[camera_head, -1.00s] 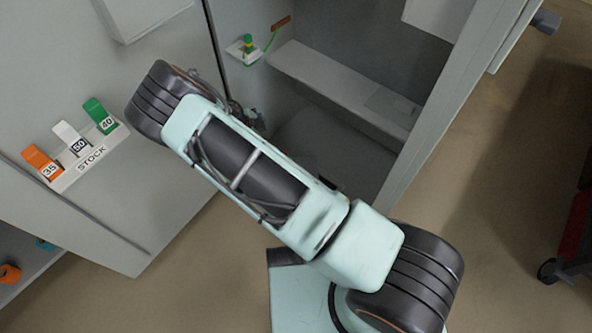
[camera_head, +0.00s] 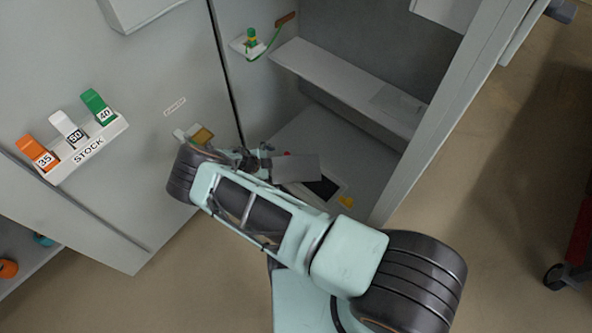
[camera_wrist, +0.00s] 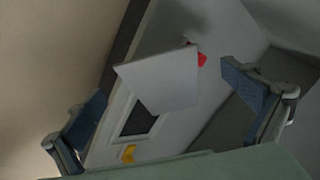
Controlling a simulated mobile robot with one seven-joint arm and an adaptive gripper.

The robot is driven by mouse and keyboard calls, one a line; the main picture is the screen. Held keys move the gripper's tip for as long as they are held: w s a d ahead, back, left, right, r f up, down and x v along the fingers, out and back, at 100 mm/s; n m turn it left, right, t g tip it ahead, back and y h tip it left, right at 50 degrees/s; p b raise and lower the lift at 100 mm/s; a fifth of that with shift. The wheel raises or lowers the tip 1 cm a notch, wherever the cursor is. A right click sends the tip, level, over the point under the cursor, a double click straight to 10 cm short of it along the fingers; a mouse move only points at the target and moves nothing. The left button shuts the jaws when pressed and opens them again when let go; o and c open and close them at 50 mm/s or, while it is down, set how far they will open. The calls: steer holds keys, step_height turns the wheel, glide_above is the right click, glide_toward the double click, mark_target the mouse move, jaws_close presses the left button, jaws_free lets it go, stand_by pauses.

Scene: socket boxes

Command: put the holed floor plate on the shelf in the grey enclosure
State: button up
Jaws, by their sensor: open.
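A light grey plate (camera_head: 296,168) is low inside the grey enclosure (camera_head: 407,172), partly over a dark rectangular opening (camera_head: 322,188) with a pale border on the floor. In the wrist view the plate (camera_wrist: 165,84) lies between my fingers, apart from both. No hole shows in its visible face, so I cannot tell whether it is the holed plate. How it is supported is unclear. My gripper (camera_wrist: 164,80) is open; in the head view its end is beside the plate's left edge, partly hidden by my arm. The shelf (camera_head: 345,85) crosses the enclosure above and behind the plate.
A small red part (camera_wrist: 201,60) is beside the plate; a yellow piece (camera_head: 347,201) is by the opening. A bracket with a green and yellow part (camera_head: 250,42) is on the left wall. The STOCK tag holder (camera_head: 88,140) is outside, left. The shelf's left part is bare.

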mark_target(278, 169)
steer(key=b+x, duration=0.2)
steer(key=x, duration=0.3)
steer(key=shift+s+a+f, duration=0.1)
steer(key=shift+s, duration=0.05)
steer(key=c, duration=1.6)
steer(key=shift+r, duration=0.25)
